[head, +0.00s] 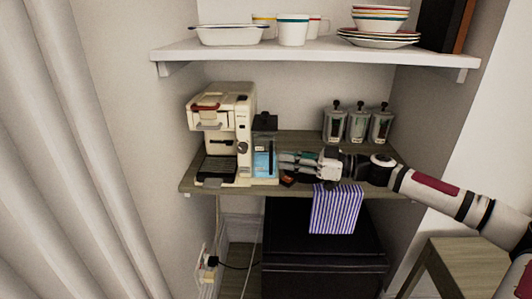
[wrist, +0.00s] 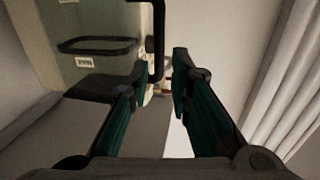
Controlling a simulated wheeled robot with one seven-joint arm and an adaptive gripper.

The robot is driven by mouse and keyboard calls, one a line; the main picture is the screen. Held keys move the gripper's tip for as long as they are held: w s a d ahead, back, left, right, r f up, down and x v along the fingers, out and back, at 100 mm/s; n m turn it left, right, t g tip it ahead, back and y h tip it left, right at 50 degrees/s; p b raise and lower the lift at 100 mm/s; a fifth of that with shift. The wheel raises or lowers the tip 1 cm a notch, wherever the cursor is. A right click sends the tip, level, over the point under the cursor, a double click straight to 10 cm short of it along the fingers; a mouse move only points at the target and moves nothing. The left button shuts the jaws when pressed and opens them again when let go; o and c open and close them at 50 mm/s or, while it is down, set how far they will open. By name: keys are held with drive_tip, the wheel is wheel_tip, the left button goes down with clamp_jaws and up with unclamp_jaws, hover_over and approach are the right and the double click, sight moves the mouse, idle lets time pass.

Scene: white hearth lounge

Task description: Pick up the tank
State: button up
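The tank (head: 264,163) is a clear container with blue water and a black top, standing at the right side of the cream coffee machine (head: 222,128). In the wrist view the tank (wrist: 100,30) fills the upper left, with small labels and a black vertical handle bar. My gripper (head: 283,162) reaches in from the right, roughly level, close to the tank's right side. In the wrist view my gripper (wrist: 161,72) is open, and the handle bar appears between or just beyond its fingertips. I cannot tell whether either finger touches it.
Several grey canisters (head: 358,124) stand behind my arm on the wooden shelf (head: 302,141). A small dark object (head: 288,181) lies below my gripper. A striped cloth (head: 335,208) hangs over the front edge. A white shelf (head: 300,50) with dishes is above. Curtains (head: 75,150) hang at left.

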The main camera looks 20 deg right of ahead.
sight(270, 174)
drive_tip(key=x, duration=0.5)
drive_tip(key=shift+w+f, duration=0.15)
clamp_jaws()
